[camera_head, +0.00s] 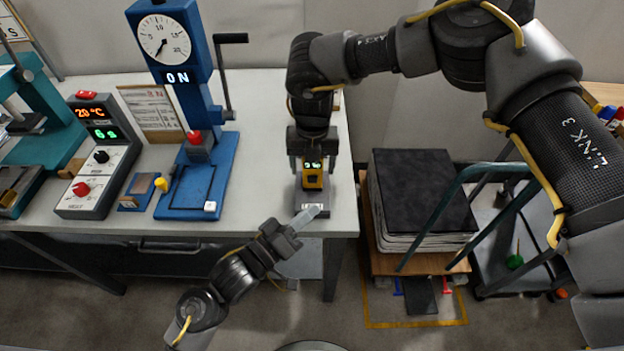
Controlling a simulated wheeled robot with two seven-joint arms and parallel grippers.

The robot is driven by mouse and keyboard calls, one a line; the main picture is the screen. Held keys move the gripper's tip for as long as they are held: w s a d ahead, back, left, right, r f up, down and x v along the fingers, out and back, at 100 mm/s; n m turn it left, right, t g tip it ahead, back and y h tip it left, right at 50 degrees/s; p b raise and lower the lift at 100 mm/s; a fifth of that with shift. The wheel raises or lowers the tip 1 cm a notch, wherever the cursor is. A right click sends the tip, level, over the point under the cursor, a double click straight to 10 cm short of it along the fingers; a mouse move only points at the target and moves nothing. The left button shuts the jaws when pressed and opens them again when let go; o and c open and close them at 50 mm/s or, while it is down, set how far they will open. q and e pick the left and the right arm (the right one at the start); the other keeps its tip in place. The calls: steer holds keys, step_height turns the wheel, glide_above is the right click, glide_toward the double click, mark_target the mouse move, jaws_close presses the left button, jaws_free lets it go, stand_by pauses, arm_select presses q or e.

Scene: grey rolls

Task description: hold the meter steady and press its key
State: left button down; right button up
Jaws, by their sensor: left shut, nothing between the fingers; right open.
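The meter (313,179) is a small yellow and dark device with a lit green display, near the right end of the grey table. It sits at a grey metal base or stand. My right gripper (312,158) comes down from above, open, with its fingers at the meter's upper part; whether they touch it I cannot tell. My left gripper (312,212) is shut and empty, reaching in from the front edge. Its fingertips are just in front of and below the meter, over the base's front part. I cannot make out the key.
A blue dial press (205,175) reading ON and a heater control box (97,160) stand left on the table (262,140). A small blue block stand (137,191) lies between them. A trolley with a dark stack (422,188) stands right of the table. The table between press and meter is clear.

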step_height(320, 180, up, 12)
stand_by(0.6)
